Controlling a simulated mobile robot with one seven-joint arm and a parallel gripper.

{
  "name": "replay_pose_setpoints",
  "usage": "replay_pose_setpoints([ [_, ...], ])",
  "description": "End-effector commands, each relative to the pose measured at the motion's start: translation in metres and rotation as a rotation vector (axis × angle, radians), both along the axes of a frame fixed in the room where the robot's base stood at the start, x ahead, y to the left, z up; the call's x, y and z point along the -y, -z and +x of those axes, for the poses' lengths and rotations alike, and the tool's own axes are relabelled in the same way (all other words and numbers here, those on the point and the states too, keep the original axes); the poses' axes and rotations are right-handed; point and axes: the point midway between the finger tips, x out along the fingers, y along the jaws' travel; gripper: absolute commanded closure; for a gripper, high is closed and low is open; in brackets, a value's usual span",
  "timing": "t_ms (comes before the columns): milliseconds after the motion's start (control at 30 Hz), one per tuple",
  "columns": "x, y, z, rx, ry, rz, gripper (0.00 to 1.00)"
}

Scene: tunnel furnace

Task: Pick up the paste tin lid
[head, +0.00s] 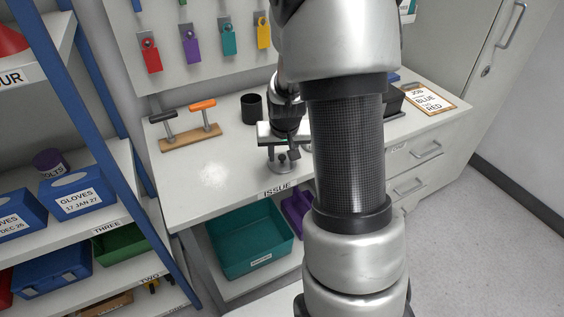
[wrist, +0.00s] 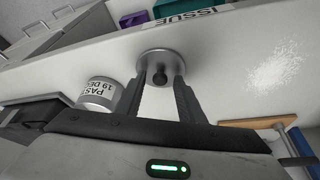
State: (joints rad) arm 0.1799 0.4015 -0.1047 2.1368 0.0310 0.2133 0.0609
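The paste tin lid (wrist: 146,58) is a round grey metal disc with a small dark knob on top. It lies flat on the white bench near the ISSUE label, apart from the tin. In the head view the lid (head: 284,168) shows just below my gripper (head: 283,153). In the wrist view my gripper (wrist: 160,82) is open, with one finger on each side of the knob and a gap visible on both sides. The paste tin (wrist: 99,93), white with a printed label, stands beside the lid; my arm mostly hides it in the head view.
A white powder patch (head: 213,175) lies left of the lid. A wooden stand with black and orange handles (head: 191,143) and a black cup (head: 251,107) stand behind. A clipboard (head: 428,99) lies at right. A teal bin (head: 250,240) sits below the bench.

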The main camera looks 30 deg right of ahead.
Motion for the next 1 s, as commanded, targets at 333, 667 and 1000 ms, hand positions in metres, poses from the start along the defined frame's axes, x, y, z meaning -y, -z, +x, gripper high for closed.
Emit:
replay_pose_setpoints([
  [333,0.000,0.000,0.000,0.000,0.000,0.000,1.00],
  [667,0.000,-0.030,0.000,0.004,0.001,-0.001,1.00],
  [1000,0.000,-0.091,0.001,0.002,-0.001,0.000,1.00],
])
